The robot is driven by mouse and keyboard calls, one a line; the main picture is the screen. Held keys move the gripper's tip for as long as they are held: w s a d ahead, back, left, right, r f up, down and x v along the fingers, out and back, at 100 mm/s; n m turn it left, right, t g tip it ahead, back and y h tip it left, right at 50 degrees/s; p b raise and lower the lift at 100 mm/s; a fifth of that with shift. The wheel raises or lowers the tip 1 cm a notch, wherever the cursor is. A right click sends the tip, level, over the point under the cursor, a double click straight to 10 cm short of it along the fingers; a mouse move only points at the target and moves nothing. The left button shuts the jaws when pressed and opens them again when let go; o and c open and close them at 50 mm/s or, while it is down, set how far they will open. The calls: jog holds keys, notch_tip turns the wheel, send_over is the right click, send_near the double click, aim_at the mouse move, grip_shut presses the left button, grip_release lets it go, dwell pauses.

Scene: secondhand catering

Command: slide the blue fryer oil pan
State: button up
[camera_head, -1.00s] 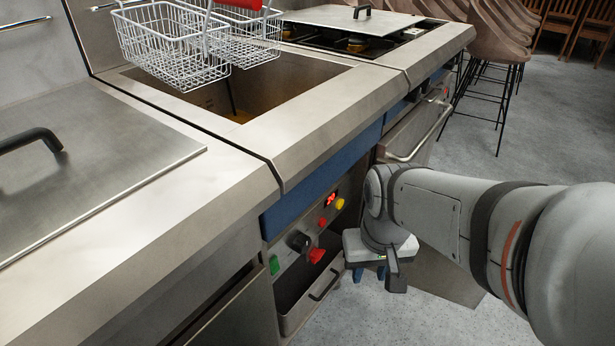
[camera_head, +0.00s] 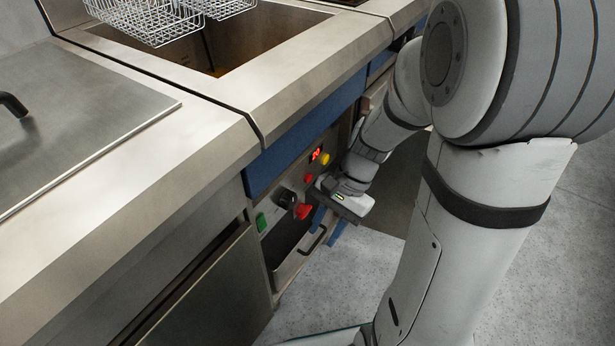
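The fryer has a blue band (camera_head: 305,138) under its steel rim. Its oil pan (camera_head: 287,271) sits low in the cabinet, with a grey metal front and a dark bar handle (camera_head: 314,241). A dark opening shows above the pan front. My gripper (camera_head: 328,225) has two blue fingers pointing down, spread apart with nothing visible between them. It is beside the upper right end of the handle, close in the picture. I cannot tell whether a finger touches the handle. My arm hides part of the cabinet to the right.
Above the pan are a red knob (camera_head: 303,211), a black knob (camera_head: 286,198), a green switch (camera_head: 261,222) and a lit red display (camera_head: 316,154). Wire baskets (camera_head: 140,20) hang over the open vat (camera_head: 255,45). Grey floor (camera_head: 335,285) in front of the pan is clear.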

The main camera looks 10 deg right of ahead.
jog(key=w+d+f+m+t+y, duration=0.15)
jog(key=w+f+m+y, duration=0.25)
jog(key=f+m, duration=0.4)
jog(key=w+f+m+t+y, duration=0.2)
jog(key=w+f+m+y, duration=0.35)
jog(key=m, duration=0.35)
jog(key=w+d+f+m+t+h, duration=0.15)
jog(key=d+f+m+t, duration=0.3)
jog(key=f+m, duration=0.45)
jog(key=d+f+m+t+h, duration=0.25)
jog(key=f+m+t, duration=0.35)
jog(key=f+m, duration=0.35)
jog(key=b+x, duration=0.3)
jog(key=x, duration=0.4)
jog(key=shift+r+y, duration=0.3)
jog(key=shift+y, duration=0.05)
jog(key=shift+c, duration=0.4)
grip_shut()
